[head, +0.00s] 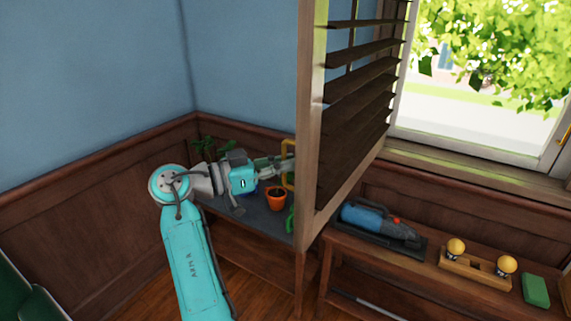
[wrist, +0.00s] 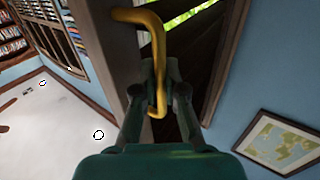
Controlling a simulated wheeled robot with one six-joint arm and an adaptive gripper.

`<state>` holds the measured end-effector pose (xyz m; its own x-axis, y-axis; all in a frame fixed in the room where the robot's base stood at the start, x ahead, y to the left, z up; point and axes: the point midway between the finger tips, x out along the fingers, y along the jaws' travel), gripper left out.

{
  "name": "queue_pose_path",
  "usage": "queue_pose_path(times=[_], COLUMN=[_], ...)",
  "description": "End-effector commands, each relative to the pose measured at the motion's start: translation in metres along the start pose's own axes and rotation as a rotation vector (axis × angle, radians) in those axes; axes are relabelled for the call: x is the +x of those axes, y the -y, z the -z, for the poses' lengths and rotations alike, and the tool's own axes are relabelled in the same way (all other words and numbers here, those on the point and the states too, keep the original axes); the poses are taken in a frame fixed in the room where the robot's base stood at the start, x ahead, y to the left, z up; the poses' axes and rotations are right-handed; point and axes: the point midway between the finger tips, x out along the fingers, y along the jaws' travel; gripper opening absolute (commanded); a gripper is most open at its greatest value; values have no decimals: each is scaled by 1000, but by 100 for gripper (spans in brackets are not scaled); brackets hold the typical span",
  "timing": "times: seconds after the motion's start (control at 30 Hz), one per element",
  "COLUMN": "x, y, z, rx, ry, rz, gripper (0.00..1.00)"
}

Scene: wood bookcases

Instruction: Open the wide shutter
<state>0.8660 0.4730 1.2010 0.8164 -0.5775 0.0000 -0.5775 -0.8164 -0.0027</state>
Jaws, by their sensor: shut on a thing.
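The wide shutter (head: 312,130) is a brown wooden panel with dark slats. In the head view it stands swung out from the window into the room, with glass and greenery showing to its right. Its yellow handle (head: 288,150) shows at the left edge of its frame, partly covered by my gripper (head: 280,165). In the wrist view the bent yellow handle (wrist: 157,45) runs down between the fingers of my gripper (wrist: 159,90), which is shut on it. The shutter's frame and dark slats (wrist: 190,60) lie behind the handle. The shutter's hinges cannot be made out.
Below the shutter, a low wooden bench (head: 350,255) holds a blue handheld vacuum (head: 370,218), a wooden holder with two yellow balls (head: 475,268) and a green block (head: 535,290). An orange flowerpot (head: 276,198) stands on a dark surface near my gripper. A framed map (wrist: 282,142) hangs on the wall.

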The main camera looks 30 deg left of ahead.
Motion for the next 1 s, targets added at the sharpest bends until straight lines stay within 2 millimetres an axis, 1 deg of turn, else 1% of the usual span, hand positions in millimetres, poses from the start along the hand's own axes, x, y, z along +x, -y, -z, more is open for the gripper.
queue_pose_path(times=[0.07, 0.1, 0.17, 0.2, 0.47, 0.57, 0.67, 0.9, 1.0], x=[1, 1, 1, 1, 0, -4, -16, -53, -64], y=[0, 0, 0, 0, 0, 0, 1, 0, 1], z=[-1, -1, -1, -1, 0, 0, 0, 0, -1], rx=[-2, -2, -2, -2, -1, -1, -1, -2, -2], ry=[1, 1, 1, 1, 0, 0, 0, 0, 1], rz=[0, 0, 0, 0, 0, 1, 4, 2, 2], gripper=[0, 15, 30, 36, 36, 36, 36, 36, 36])
